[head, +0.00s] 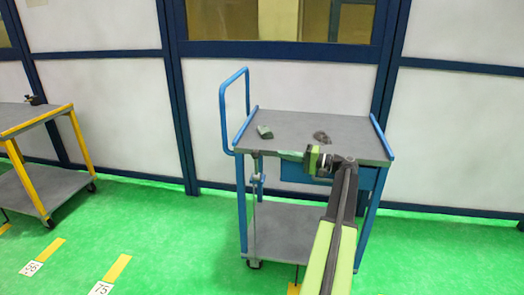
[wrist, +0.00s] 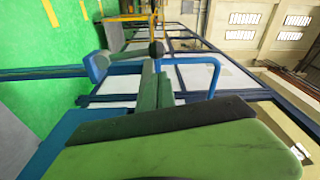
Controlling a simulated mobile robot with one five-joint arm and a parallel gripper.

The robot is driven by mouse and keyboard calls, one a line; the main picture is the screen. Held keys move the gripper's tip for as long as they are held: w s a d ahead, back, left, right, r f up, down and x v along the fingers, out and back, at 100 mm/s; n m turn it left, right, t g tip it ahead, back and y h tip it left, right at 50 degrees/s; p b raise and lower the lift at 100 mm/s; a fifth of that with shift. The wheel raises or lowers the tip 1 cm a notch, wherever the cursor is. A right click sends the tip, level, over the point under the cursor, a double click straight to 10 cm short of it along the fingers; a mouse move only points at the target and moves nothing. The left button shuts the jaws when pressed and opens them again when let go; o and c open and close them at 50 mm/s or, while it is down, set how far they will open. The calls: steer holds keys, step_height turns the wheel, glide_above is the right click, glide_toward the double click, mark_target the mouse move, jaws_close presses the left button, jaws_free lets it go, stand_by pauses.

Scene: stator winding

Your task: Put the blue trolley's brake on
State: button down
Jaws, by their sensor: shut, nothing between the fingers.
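The blue trolley (head: 310,125) has a grey top, a lower shelf, a blue push handle at its left end and a blue drawer box under the top. At its near left leg is what looks like the brake lever (head: 257,168), standing roughly upright above a blue-grey hub and a long rod. In the wrist view the lever's dark knob (wrist: 157,48) is just beyond my fingertips; I cannot tell if they touch. My gripper (head: 290,155) is shut and empty, pointing left at the trolley's near edge. It also shows in the wrist view (wrist: 154,88).
Two small dark objects, a greenish block (head: 265,132) and a darker lump (head: 321,137), lie on the trolley top. A yellow trolley (head: 40,122) stands at the left. A blue-framed wall is behind. The green floor between the trolleys is clear.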

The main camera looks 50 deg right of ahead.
mark_target(263, 150)
steer(key=shift+x, duration=4.7)
steer(key=shift+w+d, duration=0.1)
steer(key=shift+d, duration=0.1)
